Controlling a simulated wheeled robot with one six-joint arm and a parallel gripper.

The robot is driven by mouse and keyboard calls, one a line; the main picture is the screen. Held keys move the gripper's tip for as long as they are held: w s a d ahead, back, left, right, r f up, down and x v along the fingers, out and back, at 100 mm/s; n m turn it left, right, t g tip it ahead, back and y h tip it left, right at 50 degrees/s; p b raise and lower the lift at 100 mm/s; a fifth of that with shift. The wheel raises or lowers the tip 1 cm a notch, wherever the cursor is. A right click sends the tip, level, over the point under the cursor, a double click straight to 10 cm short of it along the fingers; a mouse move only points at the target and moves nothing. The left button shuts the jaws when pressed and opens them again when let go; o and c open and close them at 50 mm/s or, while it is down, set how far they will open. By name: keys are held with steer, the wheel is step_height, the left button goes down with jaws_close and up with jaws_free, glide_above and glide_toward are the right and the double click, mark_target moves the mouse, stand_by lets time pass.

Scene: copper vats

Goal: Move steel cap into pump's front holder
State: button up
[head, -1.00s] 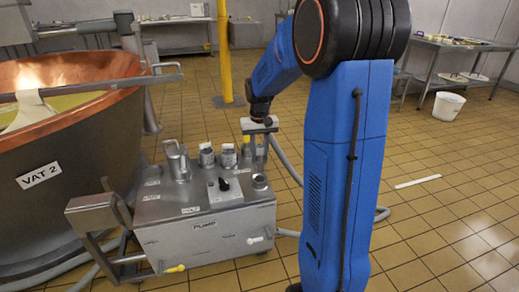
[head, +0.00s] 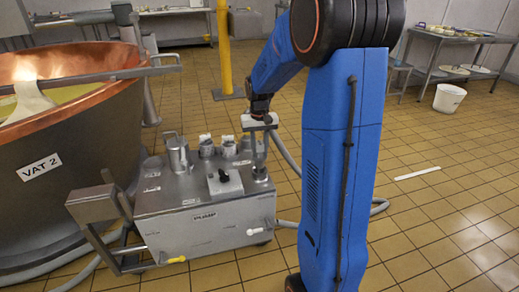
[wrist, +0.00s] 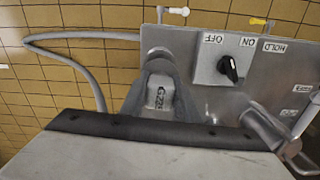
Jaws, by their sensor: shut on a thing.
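The steel pump (head: 205,222) is a grey box with fittings on top. My gripper (head: 259,172) is over its right front top corner, fingers pointing down at the front holder (head: 261,178). In the wrist view my gripper (wrist: 160,90) is shut on the steel cap (wrist: 159,98), a grey piece with a small printed label.
A black switch (head: 223,176) is just left of my gripper. A handled steel cylinder (head: 179,156) and capped fittings (head: 206,146) stand behind. VAT 2 (head: 75,165) is at left. A grey hose (head: 288,160) runs behind the pump.

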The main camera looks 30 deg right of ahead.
steer(key=shift+f, duration=2.95)
stand_by(0.6)
steer(key=o, duration=1.3)
steer(key=shift+c, duration=0.2)
step_height(320, 180, up, 17)
steer(key=shift+f, duration=0.1)
steer(key=shift+r, duration=0.3)
steer(key=shift+s, duration=0.1)
